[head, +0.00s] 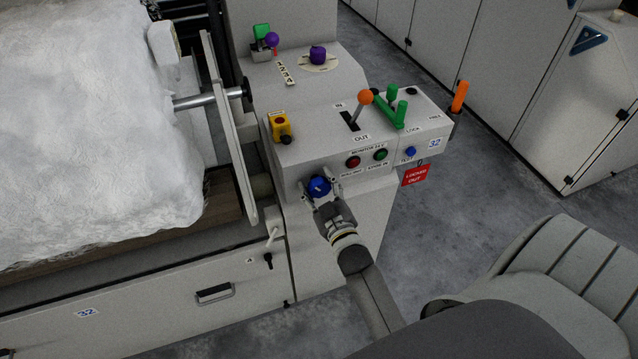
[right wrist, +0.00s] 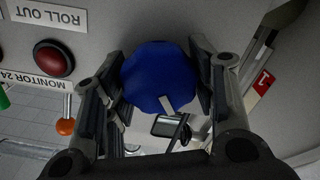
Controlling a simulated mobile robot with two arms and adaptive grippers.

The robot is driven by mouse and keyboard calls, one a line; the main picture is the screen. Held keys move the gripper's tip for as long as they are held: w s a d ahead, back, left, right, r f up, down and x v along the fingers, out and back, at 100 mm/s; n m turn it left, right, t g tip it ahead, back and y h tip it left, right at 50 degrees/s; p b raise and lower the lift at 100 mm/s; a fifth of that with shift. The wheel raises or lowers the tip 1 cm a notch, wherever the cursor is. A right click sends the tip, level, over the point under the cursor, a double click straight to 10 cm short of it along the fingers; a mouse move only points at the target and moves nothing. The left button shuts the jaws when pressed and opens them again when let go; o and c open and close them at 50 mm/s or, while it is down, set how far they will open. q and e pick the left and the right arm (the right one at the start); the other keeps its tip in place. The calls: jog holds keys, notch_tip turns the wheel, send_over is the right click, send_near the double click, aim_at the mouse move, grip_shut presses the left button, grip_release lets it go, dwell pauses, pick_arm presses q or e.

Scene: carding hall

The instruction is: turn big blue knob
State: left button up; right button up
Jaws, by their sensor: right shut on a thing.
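The big blue knob (head: 318,186) is on the front face of the grey control box, below and left of the red button. My right gripper (head: 322,189) reaches it from the front and is shut on it. In the right wrist view the blue knob (right wrist: 155,77) sits between the two fingers of my right gripper (right wrist: 160,85), one on each side. A pale pointer mark shows on the knob's edge. My left gripper is not in view.
The control box (head: 290,150) also carries a red button (head: 353,162), a green button (head: 380,154), a small blue knob (head: 410,152), an orange-topped lever (head: 365,97) and green handles (head: 401,112). A red tag (head: 415,176) hangs at right. White fibre (head: 90,130) fills the left.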

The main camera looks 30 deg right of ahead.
aim_at(318, 180)
jog(key=shift+n, duration=0.8)
jog(key=o, duration=1)
jog(key=shift+o, duration=0.2)
notch_tip(318, 180, up, 10)
jog(key=shift+f, duration=0.1)
